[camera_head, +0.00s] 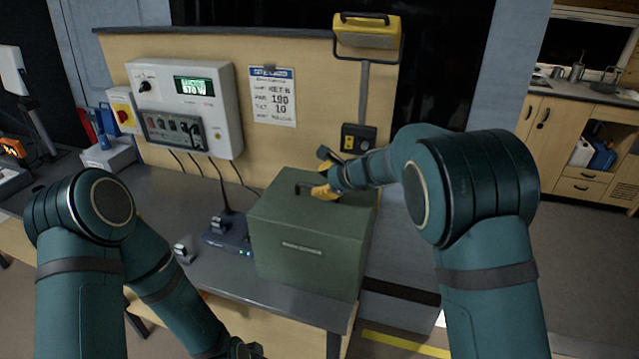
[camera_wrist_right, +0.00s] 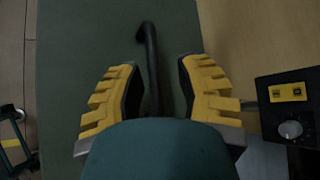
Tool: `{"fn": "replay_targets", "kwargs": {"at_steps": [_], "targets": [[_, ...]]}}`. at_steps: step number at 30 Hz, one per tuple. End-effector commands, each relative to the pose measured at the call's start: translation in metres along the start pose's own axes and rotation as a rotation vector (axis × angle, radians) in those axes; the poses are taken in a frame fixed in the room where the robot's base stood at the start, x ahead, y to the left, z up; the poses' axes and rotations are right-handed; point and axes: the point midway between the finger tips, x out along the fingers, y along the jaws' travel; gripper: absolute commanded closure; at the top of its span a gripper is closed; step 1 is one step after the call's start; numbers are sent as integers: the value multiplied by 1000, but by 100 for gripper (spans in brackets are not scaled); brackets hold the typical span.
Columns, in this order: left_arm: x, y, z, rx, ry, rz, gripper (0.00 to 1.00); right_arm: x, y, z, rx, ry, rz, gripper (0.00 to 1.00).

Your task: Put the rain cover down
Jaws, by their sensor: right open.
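The rain cover (camera_head: 308,250) appears to be the green box with a small label on its front and a black handle (camera_head: 305,187) on top. It sits at the right end of the grey bench. My right gripper (camera_head: 327,188) is over its top. In the right wrist view the open yellow fingers of this gripper (camera_wrist_right: 157,70) stand on either side of the black handle (camera_wrist_right: 150,65), with gaps on both sides. The green top of the cover (camera_wrist_right: 85,50) shows around it. Part of my left gripper (camera_head: 245,349) shows low at the bottom edge; its fingers are not clear.
A blue-grey device (camera_head: 228,232) with an antenna stands close left of the cover. A white control box (camera_head: 187,108) and a paper card (camera_head: 273,95) are on the wooden panel behind. A yellow lamp (camera_head: 367,36) and black switch box (camera_head: 358,139) are at its right.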

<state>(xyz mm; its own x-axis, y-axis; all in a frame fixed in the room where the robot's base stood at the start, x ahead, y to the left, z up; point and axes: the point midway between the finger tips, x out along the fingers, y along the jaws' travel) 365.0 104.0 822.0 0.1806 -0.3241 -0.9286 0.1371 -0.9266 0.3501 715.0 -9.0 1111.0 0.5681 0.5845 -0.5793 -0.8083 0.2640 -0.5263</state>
Motion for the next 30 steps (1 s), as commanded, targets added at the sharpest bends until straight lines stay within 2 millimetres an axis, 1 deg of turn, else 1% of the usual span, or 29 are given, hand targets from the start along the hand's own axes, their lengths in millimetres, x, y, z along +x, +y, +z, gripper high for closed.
{"fn": "replay_targets", "kwargs": {"at_steps": [1, 3, 9, 12, 15, 21, 30], "targets": [[1, -1, 1, 0, -2, 0, 100, -12, 0, 0, 2, -1, -2, 66], [1, -1, 1, 0, -2, 0, 100, -27, 0, 0, 3, -1, -2, 66], [-1, 0, 0, -1, -1, 0, 100, -67, 0, 0, 1, -2, -2, 66], [-2, 0, 0, -1, 0, 0, 100, -82, 0, 0, 1, -1, -1, 66], [-2, 1, -1, -1, 1, -1, 100, -94, 0, -1, 1, -1, 0, 66], [-3, 1, -1, -2, 2, -1, 100, -102, 2, -1, 1, 0, 1, 66], [-3, 1, -1, -1, 2, -1, 100, -102, 1, -2, 1, 0, 1, 66]]}}
